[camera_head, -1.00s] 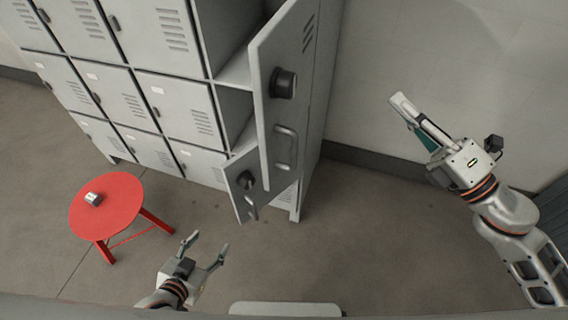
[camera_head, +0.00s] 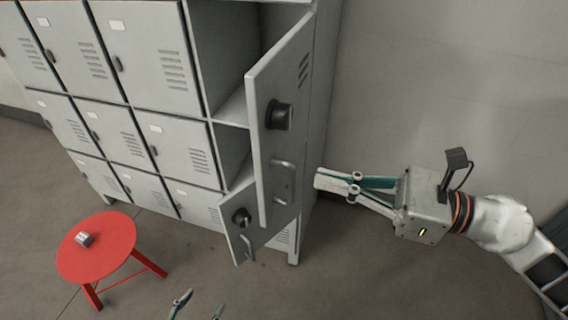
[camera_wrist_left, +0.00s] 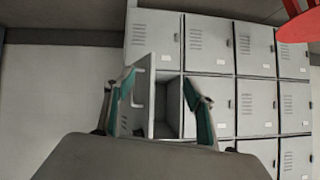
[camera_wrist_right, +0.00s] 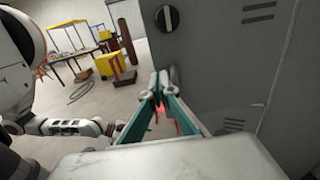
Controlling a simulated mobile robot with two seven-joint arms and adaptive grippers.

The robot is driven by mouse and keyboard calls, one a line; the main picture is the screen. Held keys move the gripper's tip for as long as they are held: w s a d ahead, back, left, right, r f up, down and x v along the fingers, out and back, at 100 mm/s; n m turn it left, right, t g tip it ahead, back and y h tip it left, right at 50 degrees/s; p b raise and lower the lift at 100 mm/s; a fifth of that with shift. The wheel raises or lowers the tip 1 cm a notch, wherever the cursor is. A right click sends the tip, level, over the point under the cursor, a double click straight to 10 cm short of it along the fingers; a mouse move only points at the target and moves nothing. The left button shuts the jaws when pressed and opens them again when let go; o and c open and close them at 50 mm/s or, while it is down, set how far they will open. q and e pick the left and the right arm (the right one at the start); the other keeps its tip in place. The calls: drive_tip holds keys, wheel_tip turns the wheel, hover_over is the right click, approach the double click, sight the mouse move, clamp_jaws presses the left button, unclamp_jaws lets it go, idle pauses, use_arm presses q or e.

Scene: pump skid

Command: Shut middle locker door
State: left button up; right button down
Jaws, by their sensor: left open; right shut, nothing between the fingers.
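The grey locker bank's rightmost column has two doors swung open. The upper door (camera_head: 290,80) has a black knob and a bar handle, and hides part of what is behind it. Below it, the middle door (camera_head: 236,210) also stands open, with its own knob and handle (camera_head: 247,248). My right gripper (camera_head: 318,180) is shut and empty, just right of the upper door. In the right wrist view it (camera_wrist_right: 160,85) is in front of a grey panel with a knob. My left gripper (camera_head: 199,306) is open at the bottom edge, mostly out of frame; its wrist view shows an open door (camera_wrist_left: 135,105) between its fingers.
A red stool (camera_head: 97,246) with a small object (camera_head: 84,239) on it stands left of my left gripper. The other locker doors (camera_head: 143,50) are shut. Floor is clear right of the lockers. A yellow box (camera_wrist_right: 103,66) and a table show far off.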

sight(266, 164)
drive_tip(key=p+x, duration=0.2)
drive_tip(key=x, duration=0.6)
